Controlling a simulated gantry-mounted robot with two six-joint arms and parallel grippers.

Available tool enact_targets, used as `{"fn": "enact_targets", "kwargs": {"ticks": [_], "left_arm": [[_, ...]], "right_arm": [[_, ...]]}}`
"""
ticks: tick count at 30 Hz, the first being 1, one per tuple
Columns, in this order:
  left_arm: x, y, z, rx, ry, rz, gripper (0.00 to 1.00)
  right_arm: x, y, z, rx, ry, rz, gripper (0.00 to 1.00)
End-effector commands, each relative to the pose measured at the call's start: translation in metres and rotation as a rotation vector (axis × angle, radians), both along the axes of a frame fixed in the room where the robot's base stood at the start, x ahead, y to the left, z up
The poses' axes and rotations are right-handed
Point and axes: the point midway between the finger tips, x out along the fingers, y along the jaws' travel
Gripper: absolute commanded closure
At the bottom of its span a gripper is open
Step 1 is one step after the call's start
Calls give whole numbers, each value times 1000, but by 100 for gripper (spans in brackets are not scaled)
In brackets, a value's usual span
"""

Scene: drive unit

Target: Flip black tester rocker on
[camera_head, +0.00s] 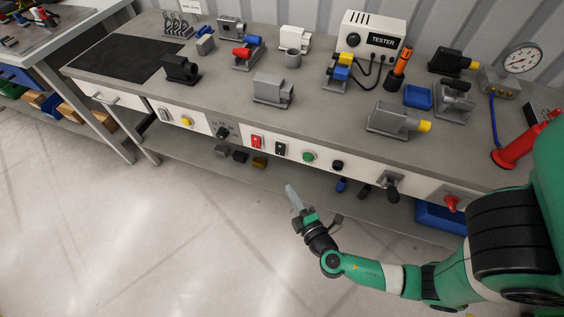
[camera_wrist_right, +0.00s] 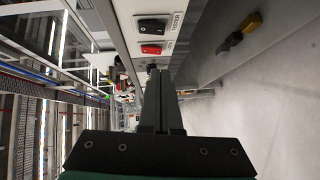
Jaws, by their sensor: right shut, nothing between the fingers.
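The black tester rocker (camera_head: 280,149) is on the white front panel of the bench, between a red rocker (camera_head: 257,142) and a green button (camera_head: 308,156). In the right wrist view the black rocker (camera_wrist_right: 152,27) shows near the top, with a label beside it that seems to read TESTER. The red rocker (camera_wrist_right: 152,49) is just below it there. My right gripper (camera_head: 290,188) is in front of and below the panel, apart from the rocker. Its fingers (camera_wrist_right: 158,72) are shut and empty. My left gripper is not in view.
The panel also has a yellow button (camera_head: 187,121), a black knob (camera_head: 222,132), a lever (camera_head: 391,185) and a red knob (camera_head: 451,203). The white tester box (camera_head: 370,35) and several fixtures stand on the bench top. A lower shelf (camera_head: 200,150) holds small parts. The floor in front is clear.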

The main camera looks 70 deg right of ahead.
Motion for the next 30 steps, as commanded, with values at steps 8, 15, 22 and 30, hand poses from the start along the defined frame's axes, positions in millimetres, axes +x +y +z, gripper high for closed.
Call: {"fn": "enact_targets", "kwargs": {"ticks": [8,15,22,30], "left_arm": [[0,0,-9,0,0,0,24],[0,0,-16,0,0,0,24],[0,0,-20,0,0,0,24],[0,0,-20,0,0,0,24]], "right_arm": [[31,-32,-6,1,-5,-9,100],[69,-67,-11,0,-3,-6,100],[71,-100,-16,-1,-1,-5,100],[71,-106,-17,-1,-1,0,100]]}}
